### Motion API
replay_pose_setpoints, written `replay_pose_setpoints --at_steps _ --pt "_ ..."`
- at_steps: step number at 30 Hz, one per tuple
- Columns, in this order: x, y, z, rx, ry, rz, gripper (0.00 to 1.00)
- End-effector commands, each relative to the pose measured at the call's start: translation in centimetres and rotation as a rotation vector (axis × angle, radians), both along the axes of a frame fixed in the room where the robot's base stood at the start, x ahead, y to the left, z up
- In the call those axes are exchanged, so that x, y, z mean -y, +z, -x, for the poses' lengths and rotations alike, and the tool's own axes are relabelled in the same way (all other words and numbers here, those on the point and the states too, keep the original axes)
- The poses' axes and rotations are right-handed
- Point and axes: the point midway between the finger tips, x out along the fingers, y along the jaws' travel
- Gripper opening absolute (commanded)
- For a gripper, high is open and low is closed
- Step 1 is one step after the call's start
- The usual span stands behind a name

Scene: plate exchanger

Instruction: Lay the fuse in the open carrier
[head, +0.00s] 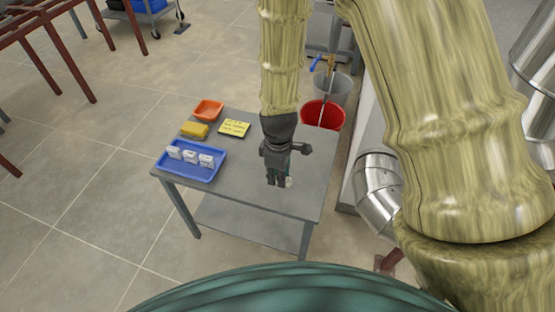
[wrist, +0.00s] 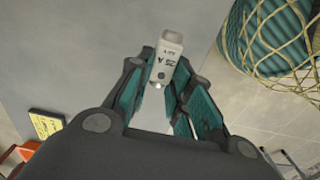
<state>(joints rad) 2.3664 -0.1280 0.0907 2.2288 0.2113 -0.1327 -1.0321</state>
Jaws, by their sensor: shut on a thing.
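My gripper (head: 277,183) points down over the right part of the grey table (head: 234,207). A small white block (head: 289,182) shows beside its fingertips, partly hidden by them. In the wrist view a white block with dark print (wrist: 168,58) sits at the tips of my gripper (wrist: 163,73), between the teal-padded fingers. My jaws are shut on this block. I cannot tell whether it is the fuse, or whether it touches the table. Three white blocks with dark marks (head: 190,156) stand in a row in a blue tray. I cannot make out an open carrier.
The blue tray (head: 204,175) is at the table's left. A red bucket (head: 322,115) stands behind the table. The table between tray and gripper is clear.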

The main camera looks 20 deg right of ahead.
Motion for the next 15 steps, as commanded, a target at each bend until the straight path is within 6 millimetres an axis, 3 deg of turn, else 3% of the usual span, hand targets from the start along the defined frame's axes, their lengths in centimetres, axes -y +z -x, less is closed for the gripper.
replay_pose_setpoints --at_steps 6,15 --pt "-0.6 0.2 2.5 -0.001 0.000 0.001 0.00" --pt "-0.7 0.9 2.8 0.001 -0.038 0.001 0.00"
